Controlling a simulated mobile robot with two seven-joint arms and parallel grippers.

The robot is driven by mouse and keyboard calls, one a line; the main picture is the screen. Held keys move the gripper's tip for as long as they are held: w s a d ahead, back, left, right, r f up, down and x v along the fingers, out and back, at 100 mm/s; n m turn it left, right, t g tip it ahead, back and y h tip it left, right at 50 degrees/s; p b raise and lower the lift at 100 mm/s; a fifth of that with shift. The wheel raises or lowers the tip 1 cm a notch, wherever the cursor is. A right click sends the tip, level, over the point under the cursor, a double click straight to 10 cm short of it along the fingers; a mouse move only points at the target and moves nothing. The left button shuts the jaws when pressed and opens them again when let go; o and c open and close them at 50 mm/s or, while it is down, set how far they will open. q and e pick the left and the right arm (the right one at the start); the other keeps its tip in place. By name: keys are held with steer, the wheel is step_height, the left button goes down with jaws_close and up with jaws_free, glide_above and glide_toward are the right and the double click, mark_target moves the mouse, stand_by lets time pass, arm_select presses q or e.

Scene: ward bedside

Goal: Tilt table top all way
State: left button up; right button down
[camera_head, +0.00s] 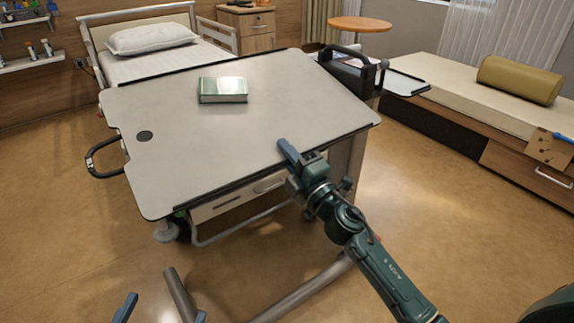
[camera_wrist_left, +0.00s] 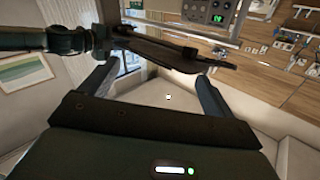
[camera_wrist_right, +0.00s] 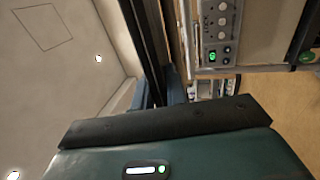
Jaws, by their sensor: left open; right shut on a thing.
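The pale grey table top (camera_head: 175,165) of the overbed table fills the middle of the head view, with a dark strip along its near edge. Its slope is hard to judge from here. A green book (camera_head: 222,90) lies on its far part. My right gripper (camera_head: 291,157) is shut on the table top's near edge, right of the middle. The dark edge strip (camera_wrist_right: 148,35) runs between its fingers in the right wrist view. My left gripper (camera_head: 162,312) is open and empty at the bottom of the head view, apart from the table. Its spread fingers also show in the left wrist view.
A black carrier (camera_head: 347,70) stands at the table's right rear. A black loop handle (camera_head: 103,158) sticks out on the left. A drawer (camera_head: 237,199) and curved base tubes (camera_head: 305,290) are below the top. A bed (camera_head: 165,55) stands behind, a bench (camera_head: 480,105) to the right.

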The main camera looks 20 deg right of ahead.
steer(key=shift+w+f+b, duration=0.1)
steer(key=shift+f+b, duration=0.4)
steer(key=shift+b, duration=0.3)
steer(key=shift+w+a+f+b, duration=0.1)
steer(key=shift+w+f+b, duration=0.15)
steer(key=shift+f+b, duration=0.4)
steer(key=shift+w+a+f+b, duration=0.1)
steer(key=shift+w+f+b, duration=0.15)
steer(key=shift+f+b, duration=0.35)
arm_select(q)
steer(key=shift+s+d+t+h, duration=0.1)
steer(key=shift+d+t+h, duration=0.4)
steer(key=shift+d+h, duration=0.3)
arm_select(e)
steer(key=shift+f, duration=0.35)
arm_select(q)
steer(key=shift+f, duration=0.1)
arm_select(e)
steer(key=shift+w, duration=0.1)
arm_select(q)
steer(key=shift+r, duration=0.2)
arm_select(e)
steer(key=shift+f, duration=0.15)
